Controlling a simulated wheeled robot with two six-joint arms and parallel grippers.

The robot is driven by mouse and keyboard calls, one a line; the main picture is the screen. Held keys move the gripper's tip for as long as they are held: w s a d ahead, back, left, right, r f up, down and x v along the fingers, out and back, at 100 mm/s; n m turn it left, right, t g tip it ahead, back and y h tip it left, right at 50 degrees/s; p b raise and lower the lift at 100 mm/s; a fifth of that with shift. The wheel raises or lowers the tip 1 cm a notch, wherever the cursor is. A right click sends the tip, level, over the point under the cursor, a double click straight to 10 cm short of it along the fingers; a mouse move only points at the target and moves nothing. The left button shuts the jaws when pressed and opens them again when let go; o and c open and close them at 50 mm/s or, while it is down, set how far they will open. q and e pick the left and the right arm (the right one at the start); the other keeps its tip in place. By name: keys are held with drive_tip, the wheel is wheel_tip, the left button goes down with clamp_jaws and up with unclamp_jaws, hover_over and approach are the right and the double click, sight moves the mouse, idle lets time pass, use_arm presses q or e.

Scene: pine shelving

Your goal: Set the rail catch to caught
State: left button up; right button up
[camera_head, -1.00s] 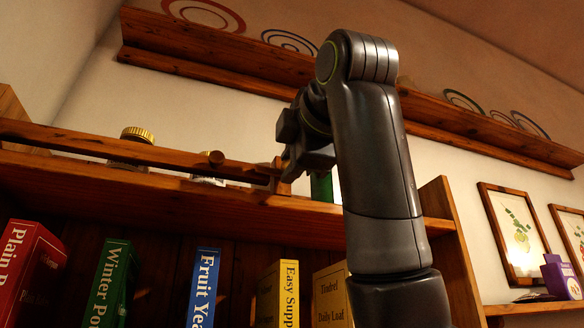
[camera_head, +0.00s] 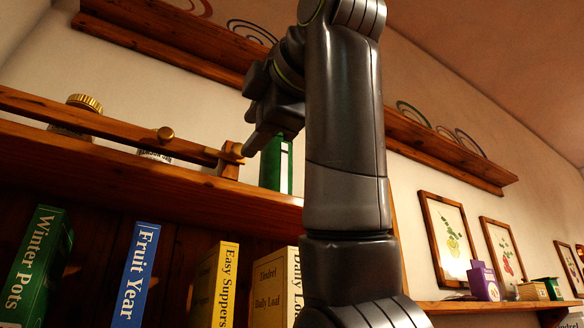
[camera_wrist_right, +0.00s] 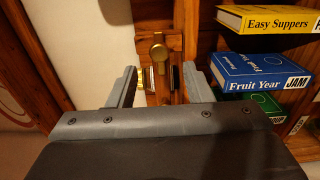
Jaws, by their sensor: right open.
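In the right wrist view the gripper (camera_wrist_right: 160,85) is open and empty. My left gripper is in no view.
A green container (camera_head: 276,165) stands on the shelf behind my gripper. A gold-lidded jar (camera_head: 82,105) stands behind the rail. Books such as Fruit Year (camera_head: 135,275) fill the shelf below. A long ledge (camera_head: 440,150) runs along the wall above.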

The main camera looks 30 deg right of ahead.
drive_tip(key=s+b, duration=0.3)
drive_tip(key=s, duration=0.9)
drive_tip(key=shift+d+b, duration=0.2)
drive_tip(key=shift+b, duration=0.15)
drive_tip(key=shift+w, duration=0.1)
